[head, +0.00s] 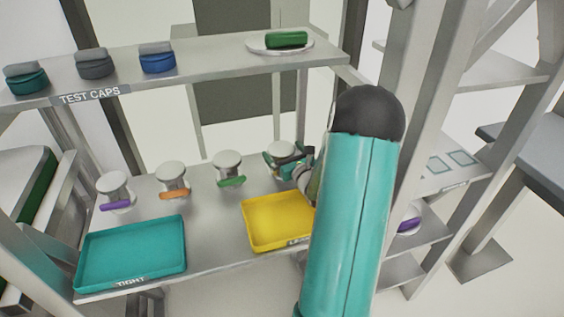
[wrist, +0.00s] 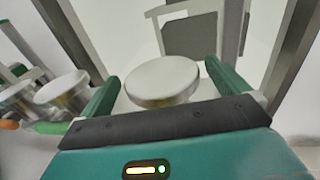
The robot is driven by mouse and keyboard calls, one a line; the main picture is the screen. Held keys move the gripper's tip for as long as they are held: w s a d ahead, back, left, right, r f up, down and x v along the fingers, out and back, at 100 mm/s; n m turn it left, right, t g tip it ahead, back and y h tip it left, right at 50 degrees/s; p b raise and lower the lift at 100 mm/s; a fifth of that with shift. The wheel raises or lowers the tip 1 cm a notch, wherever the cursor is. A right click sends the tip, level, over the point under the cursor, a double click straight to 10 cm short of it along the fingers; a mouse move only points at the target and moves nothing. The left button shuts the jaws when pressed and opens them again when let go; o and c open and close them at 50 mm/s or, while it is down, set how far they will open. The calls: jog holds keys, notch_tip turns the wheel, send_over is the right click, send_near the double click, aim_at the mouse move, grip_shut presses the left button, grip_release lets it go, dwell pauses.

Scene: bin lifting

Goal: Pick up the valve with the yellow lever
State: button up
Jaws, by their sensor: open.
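A silver valve with a round white top (head: 281,149) stands at the right end of the row on the middle shelf; its lever is hidden, so I cannot see the colour. My gripper (head: 284,158) is at this valve, with dark green fingers around its upper part. In the wrist view, the valve's round top (wrist: 162,80) lies between the two spread fingers of my gripper (wrist: 163,84). The gripper is open. I cannot tell whether either finger touches the valve.
Valves with purple (head: 115,190), orange (head: 172,181) and green (head: 229,168) levers stand to the left. A teal tray (head: 132,254) and a yellow tray (head: 277,222) lie in front. The upper shelf (head: 200,66) holds caps. A rack post (head: 425,100) rises at right.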

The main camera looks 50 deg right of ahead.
jog(key=shift+r, duration=0.1)
jog(key=c, duration=1.6)
jog(key=shift+o, duration=0.2)
jog(key=shift+r, duration=0.65)
jog(key=s+a+r, duration=0.1)
jog(key=a+r, duration=1)
jog(key=a, duration=0.3)
jog(key=shift+s+r, duration=0.3)
jog(key=shift+r, duration=0.05)
jog(key=shift+d+r, duration=0.1)
jog(key=shift+r, duration=2.9)
